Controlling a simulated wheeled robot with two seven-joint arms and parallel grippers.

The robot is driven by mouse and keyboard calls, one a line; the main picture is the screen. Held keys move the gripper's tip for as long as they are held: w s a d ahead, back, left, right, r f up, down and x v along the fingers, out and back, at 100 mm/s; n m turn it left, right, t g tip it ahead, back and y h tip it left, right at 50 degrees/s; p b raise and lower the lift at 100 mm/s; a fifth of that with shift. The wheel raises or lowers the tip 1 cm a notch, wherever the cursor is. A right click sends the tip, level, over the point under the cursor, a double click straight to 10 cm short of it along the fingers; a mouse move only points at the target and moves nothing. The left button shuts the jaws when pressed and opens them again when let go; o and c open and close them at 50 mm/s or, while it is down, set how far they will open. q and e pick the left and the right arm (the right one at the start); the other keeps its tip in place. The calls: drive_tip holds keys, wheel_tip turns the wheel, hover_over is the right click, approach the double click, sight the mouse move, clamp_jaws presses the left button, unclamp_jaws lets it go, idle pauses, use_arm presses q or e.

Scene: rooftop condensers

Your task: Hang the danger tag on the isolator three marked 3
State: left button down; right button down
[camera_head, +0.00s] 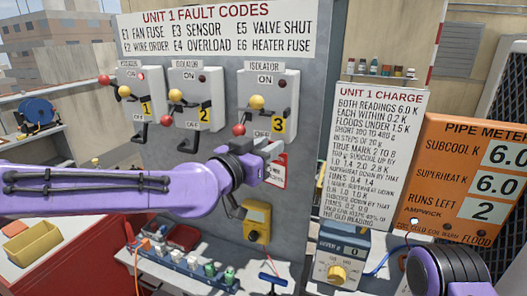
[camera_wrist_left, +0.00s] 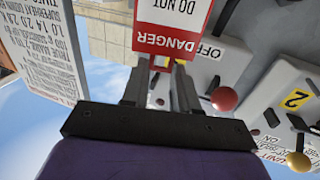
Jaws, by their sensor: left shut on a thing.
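The danger tag (camera_head: 279,172), red and white, is held by my left gripper (camera_head: 271,150) just below isolator three (camera_head: 275,88). In the left wrist view the gripper fingers (camera_wrist_left: 162,72) are shut on the red end of the tag (camera_wrist_left: 168,38), which appears upside down. Isolator three is a grey box with a yellow 3 label, a yellow knob and a red-knobbed handle at its lower left. That red knob (camera_wrist_left: 224,98) is right of the fingers in the left wrist view. The tag looks apart from the handle. My right gripper's fingers are out of view.
Isolator two (camera_head: 197,92) and isolator one (camera_head: 141,95) are left of isolator three on the same grey panel. A yellow meter (camera_head: 257,220) hangs below. A white charge sign (camera_head: 375,135) and an orange pipe meter (camera_head: 470,180) stand right.

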use_arm(q)
drive_tip(key=shift+w+d+f, duration=0.1)
drive_tip(key=shift+w+d, duration=0.15)
drive_tip(key=shift+w, duration=0.5)
drive_tip(key=shift+w+d+f, duration=0.1)
drive_tip(key=shift+w+d, duration=0.15)
drive_tip(key=shift+w, duration=0.45)
drive_tip(key=shift+w+d+f, duration=0.1)
drive_tip(key=shift+w+d, duration=0.05)
drive_tip(key=shift+w, duration=0.3)
drive_tip(key=shift+w+d+f, duration=0.1)
drive_tip(key=shift+w+d, duration=0.05)
drive_tip(key=shift+w, duration=0.25)
drive_tip(key=c, duration=0.8)
unclamp_jaws()
